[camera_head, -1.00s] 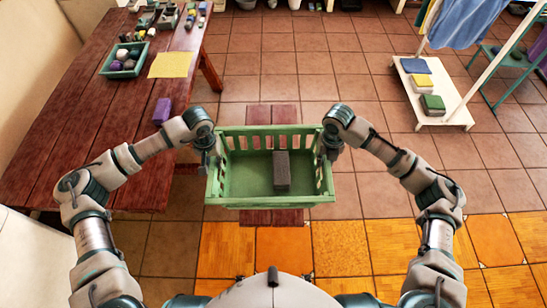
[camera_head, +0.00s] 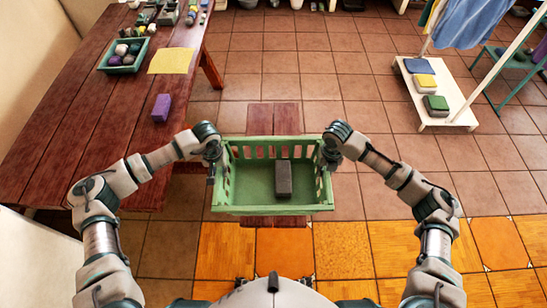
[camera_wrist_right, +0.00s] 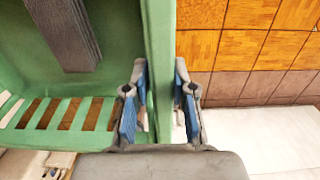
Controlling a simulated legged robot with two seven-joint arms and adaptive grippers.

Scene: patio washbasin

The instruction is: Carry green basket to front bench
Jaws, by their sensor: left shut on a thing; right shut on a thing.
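The green basket (camera_head: 250,208) hangs between my two grippers in the head view, with a dark grey block (camera_head: 284,178) lying inside it. My left gripper (camera_head: 212,170) is shut on the basket's left end. My right gripper (camera_head: 328,157) is shut on its right end. In the right wrist view the fingers of my right gripper (camera_wrist_right: 158,105) straddle the green basket wall (camera_wrist_right: 158,50), and the grey block (camera_wrist_right: 68,30) shows inside. A red-brown wooden bench (camera_head: 273,118) stands in front of me, partly hidden beneath the basket.
A long wooden table (camera_head: 90,130) on the left holds a purple block (camera_head: 161,108), a yellow cloth (camera_head: 171,61) and a teal crate (camera_head: 107,66) of balls. A white rack (camera_head: 420,105) with folded cloths stands at right. The tiled floor between is clear.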

